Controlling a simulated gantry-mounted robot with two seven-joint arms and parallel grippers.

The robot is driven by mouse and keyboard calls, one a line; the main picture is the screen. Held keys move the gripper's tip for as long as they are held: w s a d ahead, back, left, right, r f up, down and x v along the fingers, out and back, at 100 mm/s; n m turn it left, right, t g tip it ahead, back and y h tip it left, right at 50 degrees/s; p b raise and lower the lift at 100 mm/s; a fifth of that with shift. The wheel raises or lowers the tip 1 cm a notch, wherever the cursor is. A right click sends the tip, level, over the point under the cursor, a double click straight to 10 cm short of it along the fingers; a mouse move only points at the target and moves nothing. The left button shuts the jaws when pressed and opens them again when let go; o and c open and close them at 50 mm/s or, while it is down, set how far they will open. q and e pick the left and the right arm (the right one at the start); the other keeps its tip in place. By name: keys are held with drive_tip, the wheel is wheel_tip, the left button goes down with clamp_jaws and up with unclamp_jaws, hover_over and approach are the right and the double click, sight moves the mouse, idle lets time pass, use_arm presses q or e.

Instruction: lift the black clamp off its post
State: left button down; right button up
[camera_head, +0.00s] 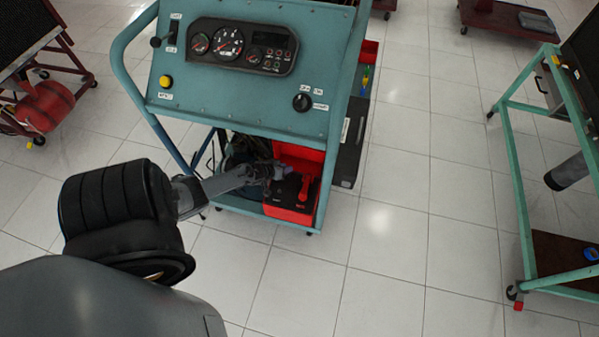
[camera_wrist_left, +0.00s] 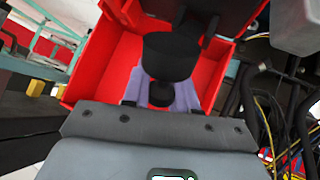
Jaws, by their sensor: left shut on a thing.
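My left gripper (camera_head: 270,172) reaches under the teal console to the battery in the red box (camera_head: 290,214). In the left wrist view its two pale fingers (camera_wrist_left: 160,94) are shut on the black clamp (camera_wrist_left: 171,56), whose dark round body stands out beyond the fingertips. In the head view the clamp is too small and covered to make out. The post is hidden, so I cannot tell whether the clamp still sits on it. A red clamp (camera_head: 305,187) shows on the battery to the right of my gripper. My right gripper is not in view.
The teal console (camera_head: 235,95) with gauges overhangs the box. Dark hoses and yellow wires (camera_wrist_left: 300,115) run close on the right in the wrist view. Another teal stand (camera_head: 520,200) is at the right. The tiled floor between is clear.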

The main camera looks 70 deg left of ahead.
use_arm(q)
drive_tip(key=shift+w+a, duration=0.2)
drive_tip(key=shift+a, duration=0.2)
drive_tip(key=shift+w+a+r, duration=0.1)
drive_tip(key=shift+w+a, duration=0.45)
drive_tip(key=c, duration=1.1)
unclamp_jaws()
drive_tip(key=shift+c, duration=0.2)
drive_tip(key=shift+o, duration=1)
drive_tip(key=shift+a, duration=0.15)
drive_tip(key=shift+r, duration=0.1)
